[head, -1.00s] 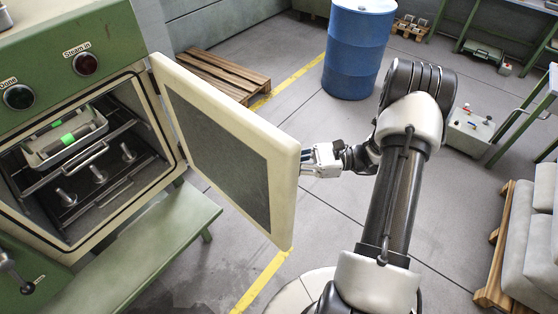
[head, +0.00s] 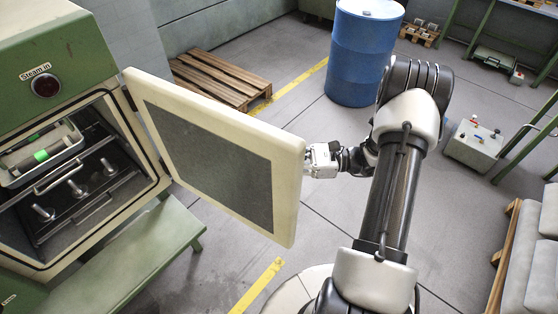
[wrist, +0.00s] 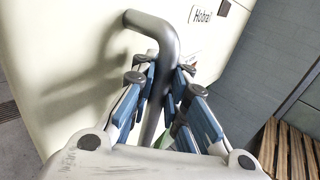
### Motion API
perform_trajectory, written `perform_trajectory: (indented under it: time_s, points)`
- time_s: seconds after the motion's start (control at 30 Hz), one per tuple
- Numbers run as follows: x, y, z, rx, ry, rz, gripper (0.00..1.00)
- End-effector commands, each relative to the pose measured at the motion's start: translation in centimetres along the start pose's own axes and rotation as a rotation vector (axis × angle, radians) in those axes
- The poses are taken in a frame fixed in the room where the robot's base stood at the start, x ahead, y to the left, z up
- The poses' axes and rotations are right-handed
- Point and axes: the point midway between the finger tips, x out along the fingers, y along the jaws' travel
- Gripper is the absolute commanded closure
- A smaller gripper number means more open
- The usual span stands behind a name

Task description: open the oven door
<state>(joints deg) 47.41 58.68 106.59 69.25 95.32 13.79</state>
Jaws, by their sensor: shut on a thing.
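The oven door (head: 215,150) is cream with a dark inner panel. It stands swung wide open, hinged at its left edge on the green oven (head: 52,37). My gripper (head: 308,160) is at the door's free right edge in the head view, its fingers partly hidden behind the door. In the wrist view, a grey bent-bar door handle (wrist: 160,62) stands out from the cream outer face of the door. My gripper (wrist: 165,100) has its blue-padded fingers on both sides of this handle, shut on it.
Inside the oven are a tray (head: 40,152) with a green-banded item and several metal pegs. A green bench (head: 140,255) runs below the door. A wooden pallet (head: 215,75) and a blue barrel (head: 362,55) stand behind.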

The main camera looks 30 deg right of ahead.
Motion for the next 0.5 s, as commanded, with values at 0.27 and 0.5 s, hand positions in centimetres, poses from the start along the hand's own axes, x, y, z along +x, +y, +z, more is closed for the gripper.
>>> perform_trajectory:
  time_s: [0.27,0.5]
  points:
    - [-0.13,0.05,-0.1,0.001,0.003,0.0,0.8]
    - [-0.05,0.01,-0.02,0.0,0.001,0.0,0.65]
